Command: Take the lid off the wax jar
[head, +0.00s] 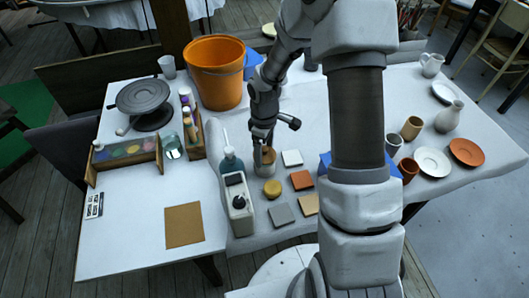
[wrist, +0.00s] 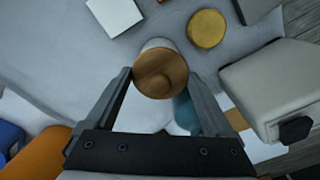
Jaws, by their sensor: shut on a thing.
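The wax jar (head: 267,171) is a small pale jar on the white cloth near the middle of the table. Its round brown wooden lid (wrist: 150,68) with a knob shows in the wrist view, with the pale jar side (wrist: 158,44) just beyond it. My gripper (head: 264,146) points down over the jar. In the wrist view its two fingers (wrist: 160,76) stand either side of the lid and are shut on it. The lid lines up with the jar; I cannot tell whether there is a gap between them.
A round yellow piece (head: 272,188) and several square tiles (head: 302,180) lie close by. A teal bottle (head: 232,165) and a white box-like device (head: 238,204) stand at the left. An orange bucket (head: 215,85) is behind. The front left table is mostly clear.

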